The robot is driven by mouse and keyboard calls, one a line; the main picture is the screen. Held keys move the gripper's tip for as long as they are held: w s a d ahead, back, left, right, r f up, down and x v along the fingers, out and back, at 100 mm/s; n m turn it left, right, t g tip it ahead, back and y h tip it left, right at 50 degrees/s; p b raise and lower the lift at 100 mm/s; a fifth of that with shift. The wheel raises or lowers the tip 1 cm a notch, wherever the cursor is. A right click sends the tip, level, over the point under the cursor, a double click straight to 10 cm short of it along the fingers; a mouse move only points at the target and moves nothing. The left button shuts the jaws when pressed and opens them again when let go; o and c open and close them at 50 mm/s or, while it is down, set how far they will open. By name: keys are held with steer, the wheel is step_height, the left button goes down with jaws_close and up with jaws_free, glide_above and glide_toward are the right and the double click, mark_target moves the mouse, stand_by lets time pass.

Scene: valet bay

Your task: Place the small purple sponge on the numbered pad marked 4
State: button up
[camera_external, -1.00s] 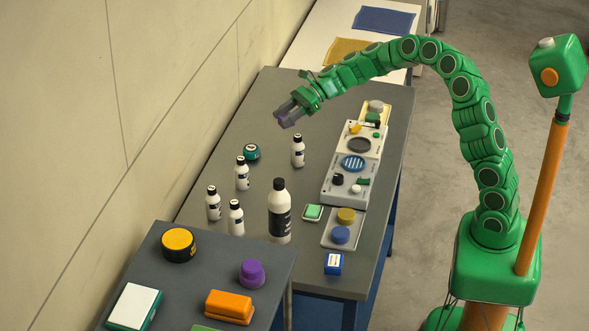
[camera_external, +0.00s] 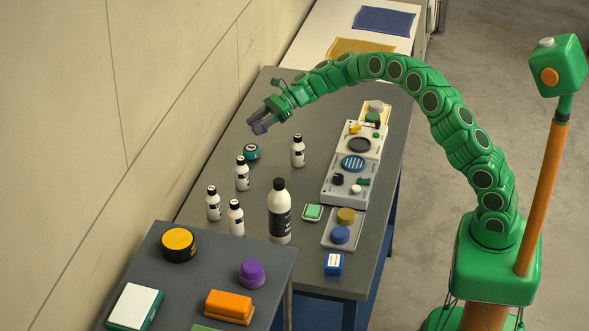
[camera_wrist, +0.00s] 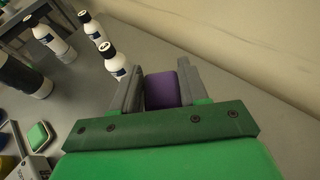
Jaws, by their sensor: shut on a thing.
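My gripper (camera_external: 262,123) is shut on the small purple sponge (camera_wrist: 161,90), which sits between the two grey fingers in the wrist view. In the external view the sponge (camera_external: 261,127) is a small dark purple patch at the fingertips. My gripper is in front of the wall, above the left side of the long grey table (camera_external: 285,95). No pad with a readable 4 shows in either view.
Several white bottles stand on the table, with one (camera_external: 298,151) right of my gripper and a larger one (camera_external: 280,212) nearer. A teal tin (camera_external: 251,152) is below. Cases (camera_external: 346,185) line the right side. A purple knob-shaped thing (camera_external: 252,273) sits on the near table.

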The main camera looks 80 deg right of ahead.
steer(key=shift+w+d+f, duration=0.2)
steer(key=shift+w+f, duration=0.65)
steer(key=shift+f, duration=0.2)
steer(key=shift+w+d+f, duration=0.15)
steer(key=shift+w+f, duration=0.7)
steer(key=shift+f, duration=1.7)
steer(key=shift+f, duration=0.15)
steer(key=o, duration=1)
